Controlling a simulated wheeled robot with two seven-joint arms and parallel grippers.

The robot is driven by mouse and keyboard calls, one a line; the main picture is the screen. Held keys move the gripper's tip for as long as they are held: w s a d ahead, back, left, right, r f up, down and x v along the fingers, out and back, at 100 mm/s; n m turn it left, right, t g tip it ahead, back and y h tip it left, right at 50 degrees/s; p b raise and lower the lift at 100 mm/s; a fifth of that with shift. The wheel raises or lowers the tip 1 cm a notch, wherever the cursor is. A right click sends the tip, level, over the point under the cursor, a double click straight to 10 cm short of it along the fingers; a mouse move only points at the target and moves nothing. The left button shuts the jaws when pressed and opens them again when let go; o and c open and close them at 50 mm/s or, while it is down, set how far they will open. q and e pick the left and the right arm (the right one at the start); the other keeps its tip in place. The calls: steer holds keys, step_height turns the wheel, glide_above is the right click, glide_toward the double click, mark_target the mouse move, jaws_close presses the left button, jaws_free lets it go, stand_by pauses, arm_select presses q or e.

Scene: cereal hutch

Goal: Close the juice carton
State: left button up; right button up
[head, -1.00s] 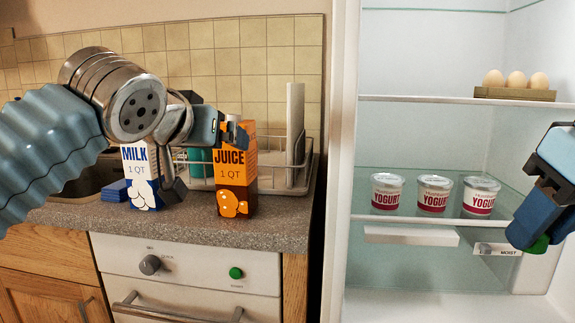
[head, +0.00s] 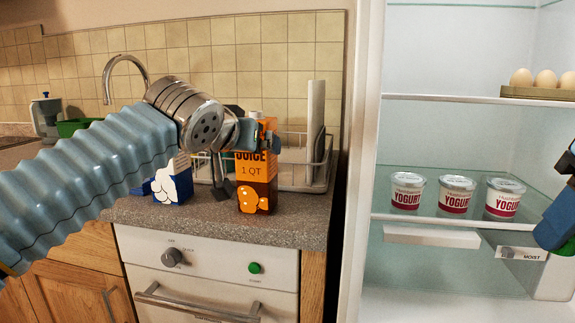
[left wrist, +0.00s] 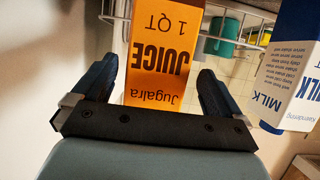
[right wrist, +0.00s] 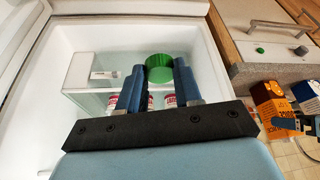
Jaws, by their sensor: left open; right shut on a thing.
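The orange juice carton (head: 256,190) stands upright on the counter. It also shows in the left wrist view (left wrist: 158,60), upside down in the picture. My left gripper (head: 258,137) is open at the carton's top, its fingers on either side of the carton in the left wrist view; I cannot tell if they touch it. The gripper covers part of the carton's top in the head view. My right gripper (right wrist: 159,72) is shut on a round green cap (right wrist: 159,62), held before the open fridge. The right gripper is partly cut off at the head view's right edge.
A milk carton (head: 176,186) stands left of the juice, partly behind my left arm. A dish rack (head: 325,170) is behind the juice. The open fridge holds several yogurt cups (head: 456,196) and eggs (head: 545,79). The counter front (head: 300,232) before the juice is clear.

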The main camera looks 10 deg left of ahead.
steer(key=shift+r+p, duration=0.4)
arm_select(q)
steer(key=x, duration=0.5)
steer(key=shift+d+f, duration=0.15)
steer(key=shift+f, duration=0.25)
steer(key=shift+c, duration=0.3)
steer(key=shift+s, duration=0.1)
steer(key=c, duration=1.7)
steer(key=shift+r, duration=0.15)
steer(key=shift+c, duration=0.5)
